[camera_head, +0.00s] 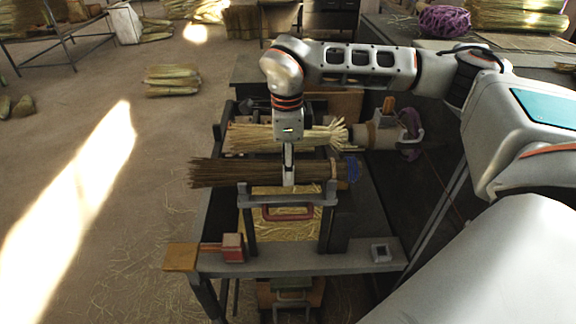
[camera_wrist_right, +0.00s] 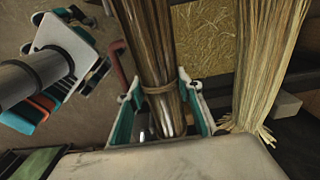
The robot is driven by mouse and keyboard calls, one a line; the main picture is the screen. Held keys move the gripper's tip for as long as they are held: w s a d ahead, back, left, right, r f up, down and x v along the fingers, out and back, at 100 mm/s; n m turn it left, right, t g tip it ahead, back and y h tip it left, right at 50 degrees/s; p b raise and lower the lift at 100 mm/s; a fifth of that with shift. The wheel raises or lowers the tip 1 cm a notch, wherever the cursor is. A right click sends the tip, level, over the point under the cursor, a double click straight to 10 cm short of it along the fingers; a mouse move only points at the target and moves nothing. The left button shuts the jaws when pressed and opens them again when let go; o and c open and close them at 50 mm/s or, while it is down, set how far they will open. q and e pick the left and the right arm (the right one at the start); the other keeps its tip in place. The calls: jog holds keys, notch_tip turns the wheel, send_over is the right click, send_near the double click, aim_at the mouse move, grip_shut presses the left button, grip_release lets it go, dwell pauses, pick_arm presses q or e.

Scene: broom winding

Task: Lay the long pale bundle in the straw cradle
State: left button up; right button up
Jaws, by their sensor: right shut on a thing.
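A metal frame with a straw panel (camera_head: 282,222), perhaps the straw cradle, stands just in front of and below the brown bundle. I cannot tell whether they touch. My left gripper is not in view.
The grey bench (camera_head: 350,254) carries a red block (camera_head: 233,246) at its front left and a small square fitting (camera_head: 380,252) at its right. A clamp-like machine (camera_head: 388,133) stands right of the pale bundle. Straw bundles (camera_head: 172,80) lie on the open floor at left.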

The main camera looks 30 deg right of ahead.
jog(key=o, duration=1.2)
notch_tip(320, 180, up, 12)
jog(key=shift+a, duration=0.1)
